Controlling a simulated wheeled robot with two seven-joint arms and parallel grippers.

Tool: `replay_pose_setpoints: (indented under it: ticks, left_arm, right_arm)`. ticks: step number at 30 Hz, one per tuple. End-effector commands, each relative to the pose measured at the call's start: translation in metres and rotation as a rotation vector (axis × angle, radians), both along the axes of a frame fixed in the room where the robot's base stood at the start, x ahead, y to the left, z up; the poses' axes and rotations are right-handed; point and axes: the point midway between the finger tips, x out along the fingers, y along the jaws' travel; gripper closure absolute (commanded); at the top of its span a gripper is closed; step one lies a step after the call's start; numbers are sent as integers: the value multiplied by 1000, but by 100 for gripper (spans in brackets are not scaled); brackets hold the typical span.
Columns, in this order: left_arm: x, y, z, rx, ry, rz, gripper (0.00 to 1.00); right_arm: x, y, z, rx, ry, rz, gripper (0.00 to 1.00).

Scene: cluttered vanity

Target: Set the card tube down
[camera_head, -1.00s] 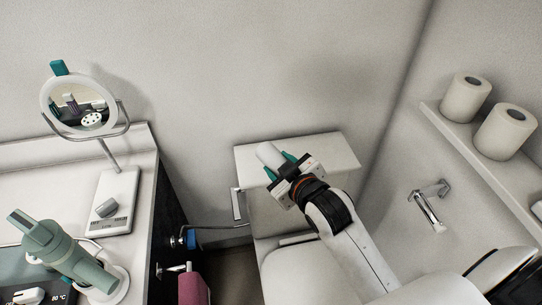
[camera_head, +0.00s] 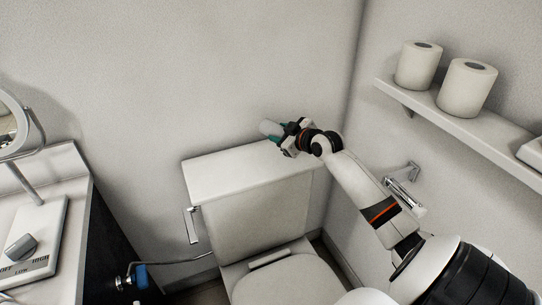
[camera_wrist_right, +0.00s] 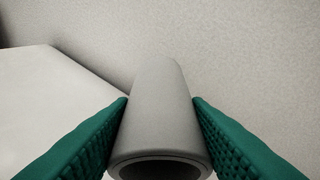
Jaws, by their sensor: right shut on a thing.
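The card tube (camera_head: 268,128) is a pale grey hollow cylinder. My right gripper (camera_head: 281,138) is shut on it, above the right part of the toilet tank's lid (camera_head: 225,166) and near the back wall. In the right wrist view the tube (camera_wrist_right: 158,105) lies between the two green ribbed fingers (camera_wrist_right: 160,110), its open end facing the camera. The lid's white top (camera_wrist_right: 50,95) shows to the left there. Whether the tube touches the lid cannot be told. My left gripper is not in view.
The left and middle of the tank lid are bare. Two paper rolls (camera_head: 467,88) stand on a wall shelf (camera_head: 450,122) at the right. A chrome holder (camera_head: 405,185) juts from the wall below. A vanity with a mirror (camera_head: 12,125) is at the left.

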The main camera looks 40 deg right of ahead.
Motion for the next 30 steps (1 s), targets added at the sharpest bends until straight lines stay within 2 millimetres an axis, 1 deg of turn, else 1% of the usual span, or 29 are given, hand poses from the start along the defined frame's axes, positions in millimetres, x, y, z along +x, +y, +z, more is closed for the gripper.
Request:
replay_pose_setpoints:
  ticks: [1, 3, 8, 12, 15, 22, 26, 27, 29, 30]
  left_arm:
    - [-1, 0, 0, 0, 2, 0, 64]
    - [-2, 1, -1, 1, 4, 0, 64]
    - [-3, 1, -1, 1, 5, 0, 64]
    - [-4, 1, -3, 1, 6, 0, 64]
    - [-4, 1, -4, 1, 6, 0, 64]
    - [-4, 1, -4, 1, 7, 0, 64]
    - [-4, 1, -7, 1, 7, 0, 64]
    - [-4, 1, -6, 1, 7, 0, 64]
    - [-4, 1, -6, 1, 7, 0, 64]
    - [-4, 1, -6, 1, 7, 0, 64]
  right_arm:
    - [0, 0, -10, 2, 2, -1, 90]
    - [0, 0, -19, 2, 1, -1, 90]
    - [0, 1, -30, 1, 1, 0, 90]
    - [-1, 1, -50, 2, 3, 0, 90]
    - [-1, 1, -61, 1, 2, -1, 90]
    - [0, 1, -62, -2, 0, 0, 90]
    - [0, 1, -66, -2, 0, 0, 90]
    - [0, 1, -65, -2, 0, 0, 54]
    - [0, 1, -65, -2, 0, 0, 44]
    - [0, 1, -65, -1, 0, -1, 38]
